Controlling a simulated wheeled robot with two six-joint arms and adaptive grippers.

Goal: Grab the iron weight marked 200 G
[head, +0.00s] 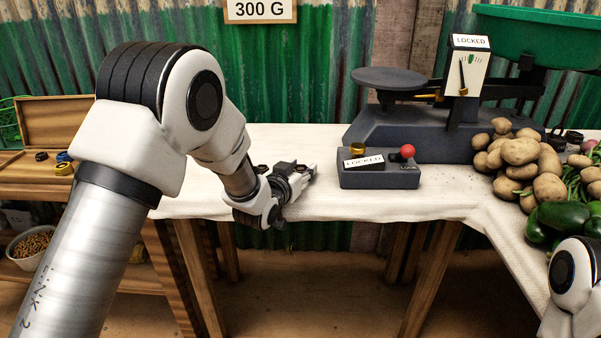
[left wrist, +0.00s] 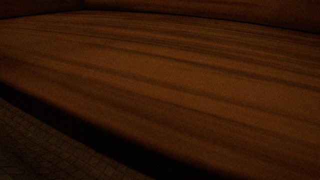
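No marking reading 200 G can be read in either view, so I cannot tell which piece is that weight. My left gripper (head: 303,173) is low over the white cloth, left of the grey locked box (head: 380,178). Its fingers are small and seen from the side, so their opening is unclear. Small dark pieces (head: 262,169) show beside it, partly hidden by my arm. More dark pieces (head: 573,137) stand behind the potatoes at the right. The left wrist view shows only a dark brown wood-grained surface (left wrist: 160,80), very close. My right gripper is out of frame.
The locked box carries a brass piece (head: 357,148) and a red knob (head: 407,151). Behind it stands a scale (head: 420,125) with a LOCKED sign. Potatoes (head: 520,158) and green peppers (head: 562,220) fill the right. An open wooden case (head: 55,122) is at left. A sign (head: 260,10) reads 300 G.

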